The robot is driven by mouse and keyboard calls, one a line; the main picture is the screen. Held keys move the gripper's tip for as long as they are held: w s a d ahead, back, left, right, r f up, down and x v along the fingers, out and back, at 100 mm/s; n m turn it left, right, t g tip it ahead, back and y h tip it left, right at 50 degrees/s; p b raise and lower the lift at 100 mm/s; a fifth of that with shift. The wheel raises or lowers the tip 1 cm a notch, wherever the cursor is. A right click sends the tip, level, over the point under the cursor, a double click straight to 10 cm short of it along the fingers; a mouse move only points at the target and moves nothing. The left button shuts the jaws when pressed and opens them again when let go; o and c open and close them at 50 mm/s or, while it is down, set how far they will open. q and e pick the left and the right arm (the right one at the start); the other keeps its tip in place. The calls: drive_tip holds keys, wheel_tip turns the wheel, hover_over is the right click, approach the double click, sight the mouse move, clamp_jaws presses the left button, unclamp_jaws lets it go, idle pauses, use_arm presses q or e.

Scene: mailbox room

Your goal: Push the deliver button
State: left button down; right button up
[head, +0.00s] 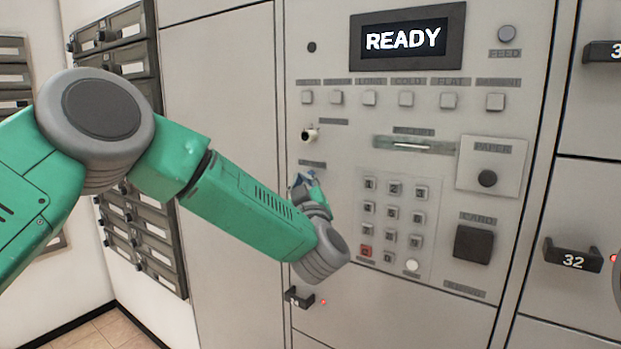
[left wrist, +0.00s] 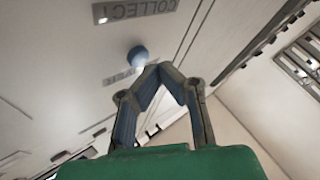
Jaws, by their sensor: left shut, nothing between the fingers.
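The deliver button appears to be the round blue button (left wrist: 137,56) in the left wrist view, beside a label (left wrist: 124,76) whose visible letters end in "ER". My left gripper (left wrist: 164,68) is shut and empty, its tips meeting just right of the button in that view. Whether they touch it cannot be told. In the head view my left gripper (head: 302,181) is at the panel, left of the keypad (head: 393,216) and below a small label (head: 312,164). There the gripper mostly covers the button. My right gripper is not in view.
The machine panel (head: 345,90) has a "READY" screen (head: 404,38), a row of square buttons and a small round knob (head: 310,135) above my left gripper. A black handle (head: 299,297) is below my left wrist. Locker 32 (head: 572,257) is at the right.

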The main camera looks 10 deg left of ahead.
use_arm(q)
drive_tip(key=shift+w+d, duration=0.1)
drive_tip(key=shift+w, duration=0.2)
drive_tip(key=shift+w+d, duration=0.15)
drive_tip(key=shift+w, duration=0.2)
idle(0.6)
drive_tip(key=shift+s+r, duration=0.1)
drive_tip(key=shift+s, duration=0.05)
drive_tip(key=shift+s+a, duration=0.3)
drive_tip(key=shift+s, duration=0.35)
drive_tip(key=shift+s+a+p, duration=0.15)
drive_tip(key=shift+s+a, duration=0.15)
drive_tip(key=shift+s, duration=0.5)
drive_tip(key=shift+s+a+p, duration=0.15)
drive_tip(key=shift+s+a, duration=0.1)
drive_tip(key=shift+s, duration=0.5)
drive_tip(key=shift+s+a+p, duration=0.15)
drive_tip(key=shift+s+a, duration=0.15)
drive_tip(key=shift+s, duration=0.5)
